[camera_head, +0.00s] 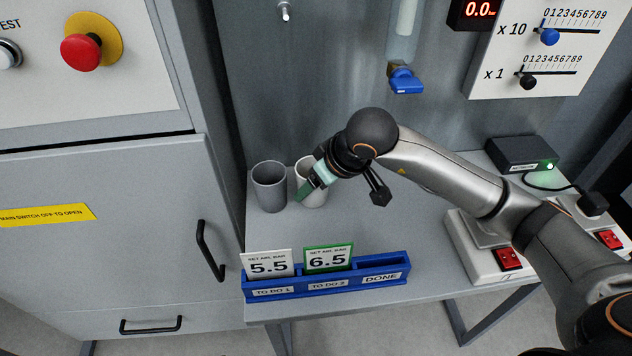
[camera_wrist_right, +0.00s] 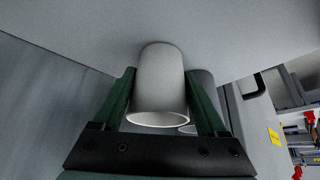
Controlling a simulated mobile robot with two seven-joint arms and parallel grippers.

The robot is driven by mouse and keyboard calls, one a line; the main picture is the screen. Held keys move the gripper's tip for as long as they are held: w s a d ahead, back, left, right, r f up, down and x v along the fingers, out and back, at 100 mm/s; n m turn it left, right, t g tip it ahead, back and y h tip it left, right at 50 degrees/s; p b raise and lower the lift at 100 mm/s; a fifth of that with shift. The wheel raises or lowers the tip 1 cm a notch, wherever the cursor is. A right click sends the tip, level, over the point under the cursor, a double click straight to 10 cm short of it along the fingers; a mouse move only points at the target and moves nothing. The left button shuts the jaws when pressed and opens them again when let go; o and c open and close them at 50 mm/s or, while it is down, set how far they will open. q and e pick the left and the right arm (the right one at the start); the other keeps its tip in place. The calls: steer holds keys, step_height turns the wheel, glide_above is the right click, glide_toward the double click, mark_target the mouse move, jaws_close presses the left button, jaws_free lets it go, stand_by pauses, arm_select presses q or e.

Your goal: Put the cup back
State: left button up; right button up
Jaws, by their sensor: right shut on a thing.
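Two cups stand side by side at the back left of the grey worktop. The left one is a darker grey cup (camera_head: 269,188); the right one is a light cup (camera_head: 316,199). My right gripper (camera_head: 312,184) is shut on the light cup, its green fingers on either side. In the right wrist view the light cup (camera_wrist_right: 158,85) sits between the fingers, with its base at or very near the worktop; I cannot tell whether it touches. The darker cup (camera_wrist_right: 203,90) shows partly behind it. My left gripper is not in view.
A blue card rack (camera_head: 326,283) with cards 5.5 and 6.5 stands at the worktop's front; its DONE slot looks empty. A blue-handled valve (camera_head: 405,80) hangs above the worktop. A switch box (camera_head: 507,259) and a black box (camera_head: 521,154) are at right. A cabinet handle (camera_head: 209,250) juts out left.

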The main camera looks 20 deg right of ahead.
steer(key=shift+f+b, duration=0.2)
steer(key=shift+b, duration=0.1)
steer(key=o, duration=1.4)
steer(key=shift+r, duration=0.1)
steer(key=shift+r+p, duration=0.4)
steer(key=shift+r, duration=0.05)
steer(key=v, duration=1.1)
steer(key=shift+s+r+p, duration=0.15)
steer(key=shift+s+p, duration=0.05)
steer(key=shift+p, duration=0.2)
